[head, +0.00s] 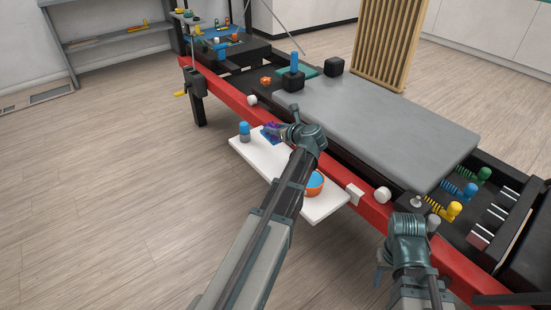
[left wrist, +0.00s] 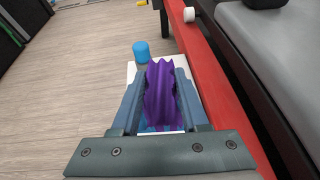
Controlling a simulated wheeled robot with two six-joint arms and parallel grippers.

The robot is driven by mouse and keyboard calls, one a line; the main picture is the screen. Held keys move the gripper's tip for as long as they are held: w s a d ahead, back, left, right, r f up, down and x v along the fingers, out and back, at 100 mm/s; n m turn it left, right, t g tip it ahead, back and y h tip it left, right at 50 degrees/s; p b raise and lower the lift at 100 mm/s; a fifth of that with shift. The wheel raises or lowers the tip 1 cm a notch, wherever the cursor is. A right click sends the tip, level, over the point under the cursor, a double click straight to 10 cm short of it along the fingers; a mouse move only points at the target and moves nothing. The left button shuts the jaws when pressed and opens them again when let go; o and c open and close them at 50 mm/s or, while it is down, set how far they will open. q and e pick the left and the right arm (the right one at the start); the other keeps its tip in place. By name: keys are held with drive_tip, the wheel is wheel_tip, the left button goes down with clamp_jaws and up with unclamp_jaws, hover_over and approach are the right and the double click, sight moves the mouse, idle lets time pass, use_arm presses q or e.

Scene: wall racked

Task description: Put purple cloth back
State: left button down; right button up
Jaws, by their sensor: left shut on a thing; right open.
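The purple cloth (left wrist: 160,92) is bunched between the fingers of my left gripper (left wrist: 158,100), which is shut on it.
A grey pad (head: 380,120) covers the bench middle. Coloured-handled tools (head: 453,210) stand at the right.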

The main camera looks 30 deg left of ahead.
use_arm(q)
drive_tip(key=shift+f, duration=0.1)
drive_tip(key=b, duration=0.5)
hover_over(275, 157)
wheel_tip(275, 157, down, 5)
drive_tip(key=shift+s+r, duration=0.1)
wheel_tip(275, 157, down, 5)
drive_tip(key=b, duration=0.4)
drive_tip(key=shift+r+b, duration=0.2)
drive_tip(key=shift+b, duration=0.1)
drive_tip(key=shift+f, duration=0.1)
drive_tip(key=shift+f, duration=0.15)
drive_tip(key=shift+c, duration=2.1)
unclamp_jaws()
